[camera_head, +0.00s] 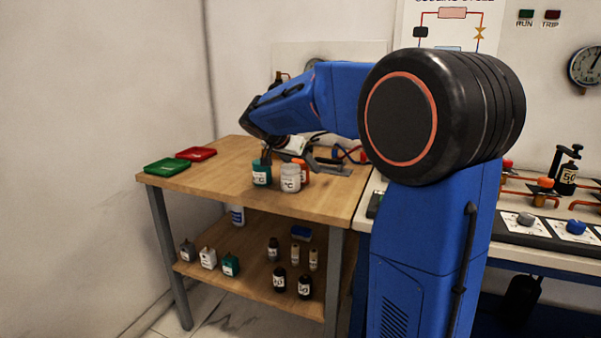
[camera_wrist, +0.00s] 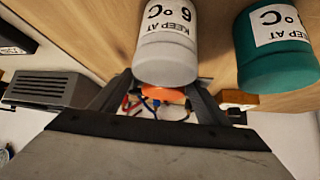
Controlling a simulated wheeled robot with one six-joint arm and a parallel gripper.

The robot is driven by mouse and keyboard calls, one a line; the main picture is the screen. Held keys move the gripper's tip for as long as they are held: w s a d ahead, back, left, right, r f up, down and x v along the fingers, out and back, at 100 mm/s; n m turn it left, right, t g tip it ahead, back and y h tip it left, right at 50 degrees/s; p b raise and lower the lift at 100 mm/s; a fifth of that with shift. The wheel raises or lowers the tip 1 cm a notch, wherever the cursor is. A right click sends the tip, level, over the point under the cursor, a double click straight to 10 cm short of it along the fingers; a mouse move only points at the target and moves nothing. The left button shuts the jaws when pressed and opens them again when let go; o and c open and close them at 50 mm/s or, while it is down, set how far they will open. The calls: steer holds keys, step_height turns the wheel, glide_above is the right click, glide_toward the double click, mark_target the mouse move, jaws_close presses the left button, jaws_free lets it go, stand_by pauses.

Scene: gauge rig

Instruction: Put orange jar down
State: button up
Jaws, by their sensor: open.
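The orange jar (camera_head: 304,172) stands on the wooden table (camera_head: 215,178), partly hidden behind a pale grey jar (camera_head: 290,178). In the wrist view only a small orange patch (camera_wrist: 165,95) shows past the grey jar (camera_wrist: 166,62), between the finger outlines. My gripper (camera_head: 266,157) is low over the table beside a teal jar (camera_head: 261,174). In the wrist view its fingers (camera_wrist: 160,88) are spread apart with no jar clamped between them. The exact gap between fingers and jars cannot be told.
A green tray (camera_head: 167,166) and a red tray (camera_head: 197,153) lie at the table's left end, with bare wood in front. The lower shelf (camera_head: 250,268) holds several bottles. Cables and metal parts lie behind the jars. A pipe bench (camera_head: 545,252) stands at right.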

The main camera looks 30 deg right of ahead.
mark_target(305, 169)
steer(key=x, duration=0.4)
steer(key=shift+w+f, duration=0.2)
steer(key=shift+w, duration=0.15)
steer(key=c, duration=1.4)
steer(key=shift+r, duration=0.1)
